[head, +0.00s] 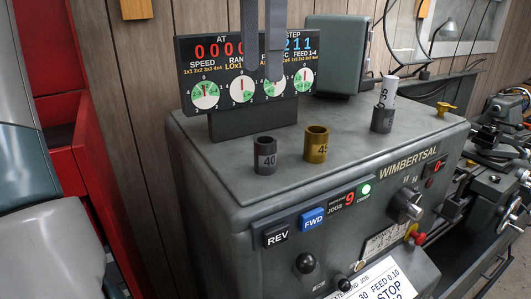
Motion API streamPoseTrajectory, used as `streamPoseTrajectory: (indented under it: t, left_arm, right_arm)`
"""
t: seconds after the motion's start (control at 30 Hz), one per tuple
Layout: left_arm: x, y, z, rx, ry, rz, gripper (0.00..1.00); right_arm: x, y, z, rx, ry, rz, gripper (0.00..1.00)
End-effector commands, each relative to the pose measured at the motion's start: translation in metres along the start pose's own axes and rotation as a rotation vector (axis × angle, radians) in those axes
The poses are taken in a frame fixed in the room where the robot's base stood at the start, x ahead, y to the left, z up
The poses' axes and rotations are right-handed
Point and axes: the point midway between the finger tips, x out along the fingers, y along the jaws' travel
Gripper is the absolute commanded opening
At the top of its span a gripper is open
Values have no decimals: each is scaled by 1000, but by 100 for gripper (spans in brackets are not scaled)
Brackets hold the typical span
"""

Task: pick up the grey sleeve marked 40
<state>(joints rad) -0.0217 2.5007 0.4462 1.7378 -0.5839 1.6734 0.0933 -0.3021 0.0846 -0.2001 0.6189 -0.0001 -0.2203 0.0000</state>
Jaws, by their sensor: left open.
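The grey sleeve marked 40 (265,158) stands upright on the top of the grey machine housing (225,150), near its front edge. Its open top end faces up and nothing covers it. My left gripper (262,88) comes down from the top of the picture. Its two dark fingers are apart with nothing between them. They show above the sleeve in the picture and in front of the display panel, not touching the sleeve. My right gripper does not show.
A brass sleeve (316,146) marked 45 stands just right of the grey one. Farther right is a dark grey sleeve (382,121) with a white cylinder (388,88) marked 35 upright at it. The display panel (222,75) stands behind. Bare housing top lies between.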

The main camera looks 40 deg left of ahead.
Motion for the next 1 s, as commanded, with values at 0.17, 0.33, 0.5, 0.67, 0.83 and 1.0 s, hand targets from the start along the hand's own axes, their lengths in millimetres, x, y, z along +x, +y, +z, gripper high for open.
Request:
streamPoseTrajectory:
  t: [0.17,0.33,0.5,0.67,0.83,1.0]
  left_arm:
    - [27,0,-1,2,3,-2,56]
    - [58,-1,-1,2,4,-2,56]
    - [86,-1,0,1,3,-2,56]
    - [101,-1,0,0,1,-1,56]
    - [106,-1,0,0,-1,0,56]
    - [105,-1,0,-1,-1,0,56]
  right_arm:
    - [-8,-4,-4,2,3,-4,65]
    - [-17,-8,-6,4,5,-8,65]
    - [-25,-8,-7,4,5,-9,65]
    - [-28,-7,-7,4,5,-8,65]
    - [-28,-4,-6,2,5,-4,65]
    - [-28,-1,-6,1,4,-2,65]
